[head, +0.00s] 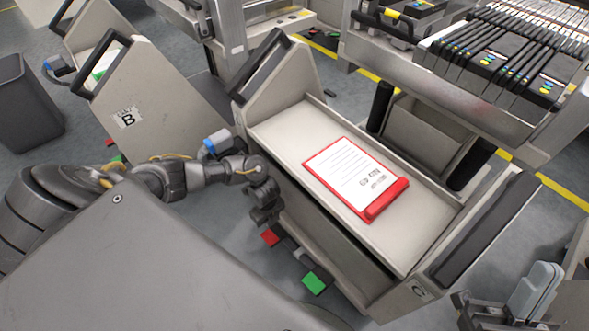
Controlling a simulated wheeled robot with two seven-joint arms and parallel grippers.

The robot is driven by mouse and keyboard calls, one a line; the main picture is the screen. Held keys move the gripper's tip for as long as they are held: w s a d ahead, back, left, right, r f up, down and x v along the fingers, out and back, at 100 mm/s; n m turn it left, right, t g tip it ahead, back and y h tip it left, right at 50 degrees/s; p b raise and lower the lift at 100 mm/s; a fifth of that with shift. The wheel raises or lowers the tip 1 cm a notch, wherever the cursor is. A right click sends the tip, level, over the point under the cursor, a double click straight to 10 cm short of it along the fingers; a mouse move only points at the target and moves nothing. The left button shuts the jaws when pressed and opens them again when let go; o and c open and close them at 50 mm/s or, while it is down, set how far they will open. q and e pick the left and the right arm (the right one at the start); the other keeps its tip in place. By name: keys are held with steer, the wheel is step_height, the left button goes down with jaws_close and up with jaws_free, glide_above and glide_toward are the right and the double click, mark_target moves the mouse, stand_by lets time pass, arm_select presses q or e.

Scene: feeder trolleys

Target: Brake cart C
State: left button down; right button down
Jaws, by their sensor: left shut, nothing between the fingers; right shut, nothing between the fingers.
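Cart C (285,133) is the grey trolley in the middle, with a letter C on its near right end. A red pedal (271,237) and a green pedal (314,283) stick out low on its left side, near the floor. I cannot tell which one is pressed. My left gripper (265,212) is shut and empty, beside the cart's left side and above the red pedal in the picture. My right gripper (466,305) is shut and empty at the bottom right, near the cart's lettered end, partly cut off by the frame.
A red clipboard (371,201) with a white sheet lies on the cart's top. Cart B (160,105) stands to the left, with a dark bin (28,105) beyond it. A machine with feeders (500,60) stands at the back right. Yellow floor lines (565,192) run behind cart C.

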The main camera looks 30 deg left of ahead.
steer(key=w+a+g, duration=0.1)
steer(key=a+f+g+p, duration=0.1)
steer(key=g, duration=0.1)
steer(key=w+a+f+n+g+p, duration=0.1)
steer(key=g, duration=0.1)
steer(key=shift+w+a+f, duration=0.2)
steer(key=shift+w+a, duration=0.1)
steer(key=shift+a, duration=0.05)
